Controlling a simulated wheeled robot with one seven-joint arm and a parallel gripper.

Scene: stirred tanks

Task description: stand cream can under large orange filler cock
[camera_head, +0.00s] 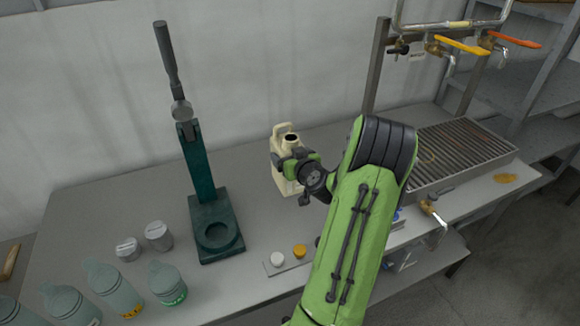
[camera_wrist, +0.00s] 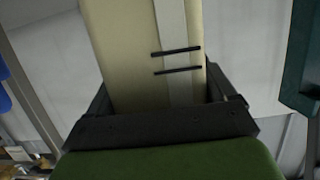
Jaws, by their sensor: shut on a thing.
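The cream can (camera_head: 281,174) is upright with its open neck at the top, held above the bench in the middle of the head view. My gripper (camera_head: 292,170) is shut on the can; in the wrist view the dark jaws (camera_wrist: 158,125) clasp both sides of the cream can (camera_wrist: 125,50). A pale strip with two black marks runs along the can's face. At the upper right of the head view are a large orange filler cock handle (camera_head: 514,40) and a yellow cock handle (camera_head: 462,46). They stand above a slatted grate (camera_head: 465,150), well right of the can.
A dark green press stand (camera_head: 205,190) with a lever is left of the can. Several grey-green bottles (camera_head: 115,290) and two grey lidded jars (camera_head: 158,236) stand front left. White and yellow caps (camera_head: 299,250) lie on a small plate. A brass tap (camera_head: 430,205) sits at the bench's front edge.

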